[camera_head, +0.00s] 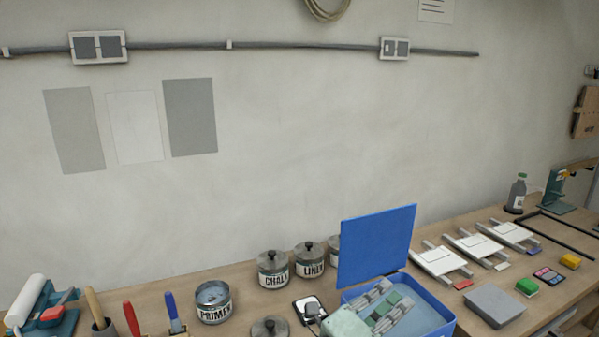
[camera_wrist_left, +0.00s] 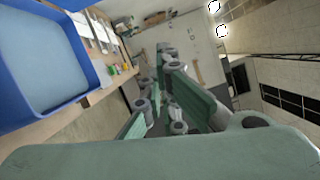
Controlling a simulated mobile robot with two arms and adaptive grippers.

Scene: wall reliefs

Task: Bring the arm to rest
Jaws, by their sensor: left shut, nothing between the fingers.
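My left gripper (camera_head: 388,300), pale green and grey, comes in at the bottom of the head view, in front of the open blue box. Its fingers are shut with nothing between them and point up and to the right. It hides part of the box's inside. In the left wrist view the fingers of the left gripper (camera_wrist_left: 165,85) reach away from the camera, with the blue box (camera_wrist_left: 88,62) to their left. My right gripper is in neither view.
The blue box (camera_head: 440,328) has a raised lid (camera_head: 377,246). A primer can (camera_head: 213,302), a chalk pot (camera_head: 272,270) and a liner pot (camera_head: 309,261) stand left of it. White panels on rails (camera_head: 440,260) and a grey block (camera_head: 495,305) lie right. The wall above is mostly bare.

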